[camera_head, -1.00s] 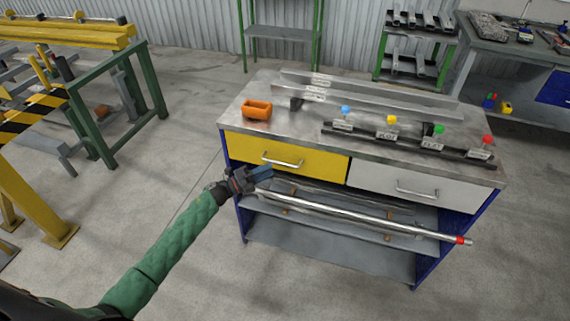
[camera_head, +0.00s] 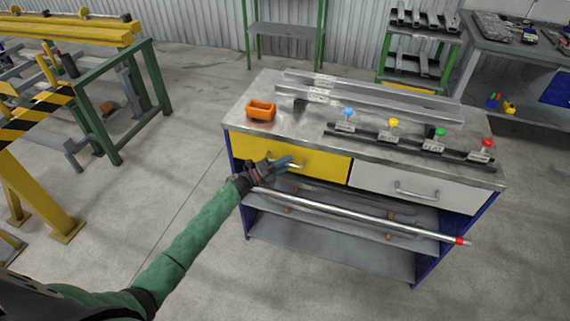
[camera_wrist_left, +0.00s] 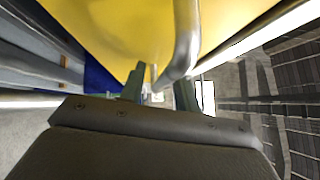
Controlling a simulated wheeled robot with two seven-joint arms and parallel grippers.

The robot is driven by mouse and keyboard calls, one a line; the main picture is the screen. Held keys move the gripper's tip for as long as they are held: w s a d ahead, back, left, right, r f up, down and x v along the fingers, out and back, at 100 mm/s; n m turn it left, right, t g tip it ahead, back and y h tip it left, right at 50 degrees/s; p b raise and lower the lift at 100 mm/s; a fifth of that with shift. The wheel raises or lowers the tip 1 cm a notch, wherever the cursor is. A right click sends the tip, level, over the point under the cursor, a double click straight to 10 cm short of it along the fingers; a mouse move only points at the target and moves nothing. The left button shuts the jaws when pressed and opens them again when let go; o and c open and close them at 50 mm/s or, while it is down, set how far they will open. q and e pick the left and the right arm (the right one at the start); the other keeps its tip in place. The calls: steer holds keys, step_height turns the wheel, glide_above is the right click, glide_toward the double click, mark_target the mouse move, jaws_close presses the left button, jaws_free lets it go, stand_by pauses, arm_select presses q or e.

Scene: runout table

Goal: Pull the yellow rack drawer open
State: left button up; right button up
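The yellow drawer (camera_head: 318,161) is the left one in the cabinet, and its front looks flush with the cabinet. Its metal bar handle (camera_head: 299,166) is partly hidden by my left gripper (camera_head: 284,162), which is at the handle's left part. In the left wrist view the yellow front (camera_wrist_left: 115,30) fills the top and the handle (camera_wrist_left: 186,35) comes down close to my left gripper (camera_wrist_left: 160,84). Its two fingers are apart, with the handle's bend near the gap between them. I cannot tell whether they touch it. My right gripper is not in view.
A grey drawer (camera_head: 380,183) sits to the right. A long metal bar with a red end (camera_head: 350,215) lies below the drawers and sticks out to the right. An orange block (camera_head: 261,110) and knobbed fixtures stand on the top. Open floor (camera_head: 150,215) lies to the left.

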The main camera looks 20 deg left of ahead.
arm_select(q)
jaws_close()
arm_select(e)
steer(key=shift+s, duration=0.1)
arm_select(q)
steer(key=s, duration=2.5)
steer(key=shift+a, duration=0.45)
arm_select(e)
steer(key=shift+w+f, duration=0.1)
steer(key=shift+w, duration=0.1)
arm_select(q)
steer(key=shift+o, duration=0.4)
jaws_free()
